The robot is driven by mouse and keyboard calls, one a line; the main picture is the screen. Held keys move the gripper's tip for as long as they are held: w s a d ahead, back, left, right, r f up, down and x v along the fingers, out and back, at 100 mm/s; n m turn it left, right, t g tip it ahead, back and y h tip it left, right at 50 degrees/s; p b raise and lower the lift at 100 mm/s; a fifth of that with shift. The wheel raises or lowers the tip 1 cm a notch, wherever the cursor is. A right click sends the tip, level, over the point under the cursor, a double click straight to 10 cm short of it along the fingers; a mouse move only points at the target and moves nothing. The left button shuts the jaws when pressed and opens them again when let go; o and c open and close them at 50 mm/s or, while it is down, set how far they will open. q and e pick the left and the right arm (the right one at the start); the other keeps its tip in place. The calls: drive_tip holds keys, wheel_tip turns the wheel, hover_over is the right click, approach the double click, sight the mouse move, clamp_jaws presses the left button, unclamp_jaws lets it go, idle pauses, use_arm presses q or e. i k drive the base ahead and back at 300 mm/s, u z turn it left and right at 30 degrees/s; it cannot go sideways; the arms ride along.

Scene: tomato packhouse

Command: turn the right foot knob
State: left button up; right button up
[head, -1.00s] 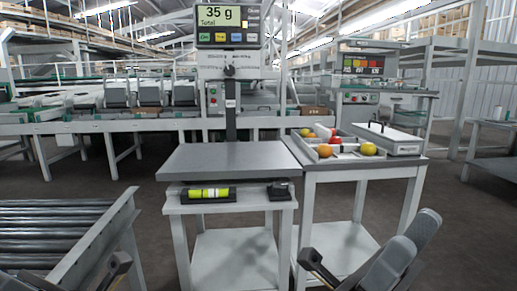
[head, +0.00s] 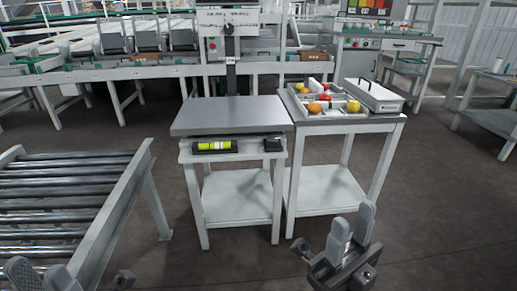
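The bench scale has a flat grey platform (head: 230,116) on a white stand (head: 235,185). Under its front edge sits a yellow-green spirit level (head: 214,146) in a dark holder. A small dark knob (head: 272,145), apparently the right foot knob, is under the platform's front right corner; its details are too small to tell. My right gripper (head: 352,228) is open and empty, low in front and to the right of the stand, well apart from the knob. My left gripper (head: 40,272) is open at the bottom left corner, partly cut off by the frame.
A side table (head: 350,128) right of the scale holds a sectioned tray (head: 298,104) of tomatoes and a grey lidded case (head: 373,95). A roller conveyor (head: 105,220) stands at the left. A sorting line runs behind. The floor before the stand is clear.

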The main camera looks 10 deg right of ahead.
sight(273, 141)
drive_tip(key=u, duration=0.45)
drive_tip(key=k, duration=1.05)
drive_tip(key=z, duration=0.3)
drive_tip(key=i, duration=0.8)
drive_tip(key=z, duration=1.35)
drive_tip(key=i, duration=0.4)
drive_tip(key=z, duration=0.3)
